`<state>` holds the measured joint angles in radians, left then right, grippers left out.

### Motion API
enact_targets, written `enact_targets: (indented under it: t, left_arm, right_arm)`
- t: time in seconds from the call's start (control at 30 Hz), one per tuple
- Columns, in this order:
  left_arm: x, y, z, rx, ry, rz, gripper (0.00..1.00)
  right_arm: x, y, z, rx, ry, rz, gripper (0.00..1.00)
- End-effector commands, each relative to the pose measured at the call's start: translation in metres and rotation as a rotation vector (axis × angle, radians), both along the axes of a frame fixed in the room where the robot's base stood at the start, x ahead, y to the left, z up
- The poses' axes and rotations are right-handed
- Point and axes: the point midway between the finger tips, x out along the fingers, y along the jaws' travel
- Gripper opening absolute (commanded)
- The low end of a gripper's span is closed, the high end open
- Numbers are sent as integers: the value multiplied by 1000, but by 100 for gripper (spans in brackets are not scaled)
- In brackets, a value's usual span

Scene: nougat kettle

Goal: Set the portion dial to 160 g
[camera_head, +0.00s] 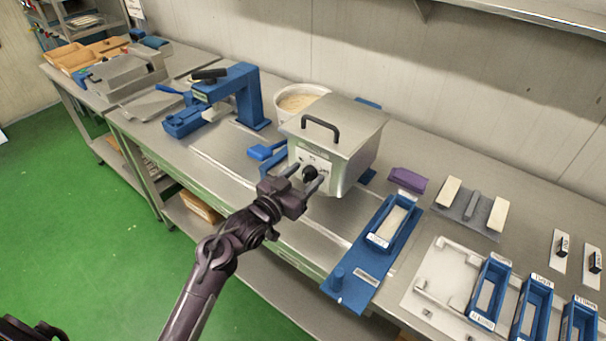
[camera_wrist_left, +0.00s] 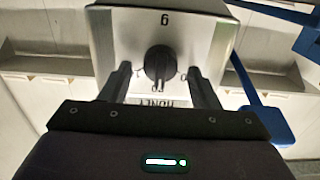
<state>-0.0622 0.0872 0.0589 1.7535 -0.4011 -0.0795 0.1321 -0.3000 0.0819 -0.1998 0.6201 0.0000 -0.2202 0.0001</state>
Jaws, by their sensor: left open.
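The portion dial is a round black knob (camera_head: 310,173) on the front face of a steel box-shaped machine (camera_head: 350,150) with a black handle on its lid. In the left wrist view the knob (camera_wrist_left: 158,66) has a raised grip bar and small marks around it. A partly hidden label and a single character show on the plate; I cannot tell which value the knob points to. My left gripper (camera_head: 308,177) is open, with one finger on each side of the knob. In the left wrist view its fingers (camera_wrist_left: 159,76) stand apart from the knob. My right gripper is out of view.
A blue press stand (camera_head: 245,95) and a white bowl (camera_head: 297,97) stand left of and behind the machine. A blue tray fixture (camera_head: 362,270) lies to its right, with a purple block (camera_head: 407,180) and several blue moulds beyond. A blue-handled tool (camera_head: 266,151) lies close by the machine's left side.

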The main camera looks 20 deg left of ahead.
Motion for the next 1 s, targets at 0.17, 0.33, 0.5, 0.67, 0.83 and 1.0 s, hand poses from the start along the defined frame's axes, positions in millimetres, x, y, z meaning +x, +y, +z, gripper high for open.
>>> enact_targets:
  t: [0.17,0.33,0.5,0.67,0.83,1.0]
  left_arm:
    - [0,0,0,0,0,0,55]
    - [0,0,0,0,1,0,36]
    - [0,0,-1,0,1,0,13]
    - [0,0,-1,6,-1,0,11]
    - [0,0,-2,42,-13,-1,11]
    - [0,-1,-3,129,-44,-2,11]
  right_arm:
    - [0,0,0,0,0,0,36]
    - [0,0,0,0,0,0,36]
    - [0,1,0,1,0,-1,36]
    - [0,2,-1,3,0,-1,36]
    - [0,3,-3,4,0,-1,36]
    - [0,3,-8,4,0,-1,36]
